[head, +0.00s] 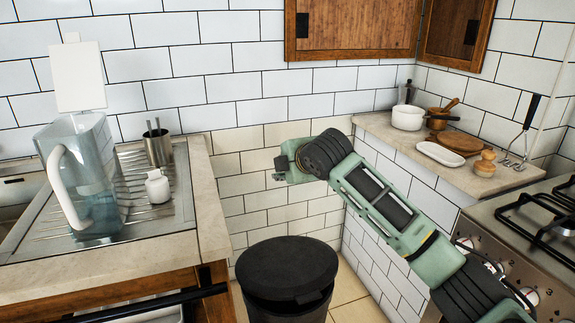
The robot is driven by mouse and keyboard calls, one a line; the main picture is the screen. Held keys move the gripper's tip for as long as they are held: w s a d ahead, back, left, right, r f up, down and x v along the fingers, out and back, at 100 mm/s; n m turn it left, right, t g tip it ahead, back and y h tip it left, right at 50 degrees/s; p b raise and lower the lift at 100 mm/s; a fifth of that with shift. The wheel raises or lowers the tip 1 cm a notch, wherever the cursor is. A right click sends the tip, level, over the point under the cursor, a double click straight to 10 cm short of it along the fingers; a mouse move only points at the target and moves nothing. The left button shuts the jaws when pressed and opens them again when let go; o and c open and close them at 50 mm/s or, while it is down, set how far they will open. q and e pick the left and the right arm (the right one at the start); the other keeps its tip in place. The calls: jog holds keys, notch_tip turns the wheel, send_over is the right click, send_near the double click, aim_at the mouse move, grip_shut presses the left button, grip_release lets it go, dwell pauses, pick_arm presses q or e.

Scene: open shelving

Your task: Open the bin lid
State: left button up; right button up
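The black round bin (288,308) stands on the floor in the gap between the two counters, cut off by the bottom edge of the head view. Its dark flat lid (287,267) lies over the top and looks closed. My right arm comes in from the lower right, and its green and black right gripper (277,171) is in front of the tiled wall, above the lid and apart from it. The gripper's fingers are small and seen edge-on, so I cannot tell whether they are open. My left gripper is not in view.
The left counter (215,232) holds a clear pitcher (92,180), a metal cup (158,146) and a small white bottle (157,187). The right counter (385,127) holds pots and dishes beside a stove (525,240). Cabinets (350,30) hang above. Floor shows right of the bin.

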jog(key=shift+s+r, duration=0.15)
jog(key=shift+s, duration=0.1)
